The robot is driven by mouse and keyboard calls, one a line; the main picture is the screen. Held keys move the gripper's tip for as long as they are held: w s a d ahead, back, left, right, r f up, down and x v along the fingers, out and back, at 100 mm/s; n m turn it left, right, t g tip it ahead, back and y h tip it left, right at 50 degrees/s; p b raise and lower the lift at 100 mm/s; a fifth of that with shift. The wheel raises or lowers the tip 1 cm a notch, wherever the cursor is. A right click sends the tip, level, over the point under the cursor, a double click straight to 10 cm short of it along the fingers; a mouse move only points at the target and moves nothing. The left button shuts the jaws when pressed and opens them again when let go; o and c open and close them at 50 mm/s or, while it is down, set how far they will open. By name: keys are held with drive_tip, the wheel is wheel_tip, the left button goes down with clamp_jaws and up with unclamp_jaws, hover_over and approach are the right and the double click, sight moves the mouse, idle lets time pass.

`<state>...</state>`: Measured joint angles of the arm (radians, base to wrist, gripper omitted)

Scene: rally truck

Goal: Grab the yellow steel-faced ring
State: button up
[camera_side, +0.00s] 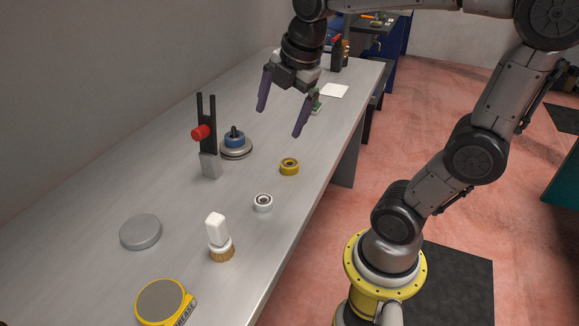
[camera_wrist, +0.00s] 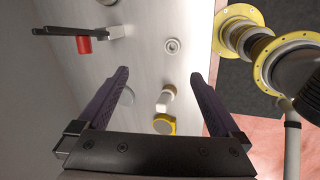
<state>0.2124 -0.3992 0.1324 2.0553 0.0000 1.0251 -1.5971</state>
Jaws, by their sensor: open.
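The yellow ring (camera_side: 289,166) lies flat on the grey bench, towards its right edge, with a steel-coloured face and a dark centre. It does not show in the wrist view. My gripper (camera_side: 280,121) is open and empty above the bench. In the side view it appears above and beyond the ring, fingers pointing down and apart from it. In the wrist view my gripper's two purple fingers (camera_wrist: 160,73) are spread wide with nothing between their tips.
A white ring (camera_side: 263,203), a white-handled brush (camera_side: 218,238), a yellow tin (camera_side: 164,303) and a grey disc (camera_side: 140,232) lie nearer the camera. A black fork-shaped stand with a red part (camera_side: 207,140) stands upright left, beside a blue-topped round piece (camera_side: 235,145).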

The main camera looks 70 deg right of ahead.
drive_tip(key=w+d+f+n+g, duration=0.25)
drive_tip(key=w+d+f, duration=0.25)
drive_tip(key=d, duration=0.5)
drive_tip(key=m+g, duration=0.1)
drive_tip(key=m, duration=0.1)
hover_over(290, 159)
drive_tip(key=a, duration=0.1)
wheel_tip(290, 159, down, 5)
drive_tip(key=shift+y, duration=0.4)
drive_tip(key=shift+s+a+f, duration=0.1)
drive_tip(key=shift+s+f, duration=0.05)
drive_tip(key=shift+f, duration=3.25)
drive_tip(key=shift+s+a+f, duration=0.1)
drive_tip(key=shift+f, duration=3.3)
drive_tip(key=c, duration=1.5)
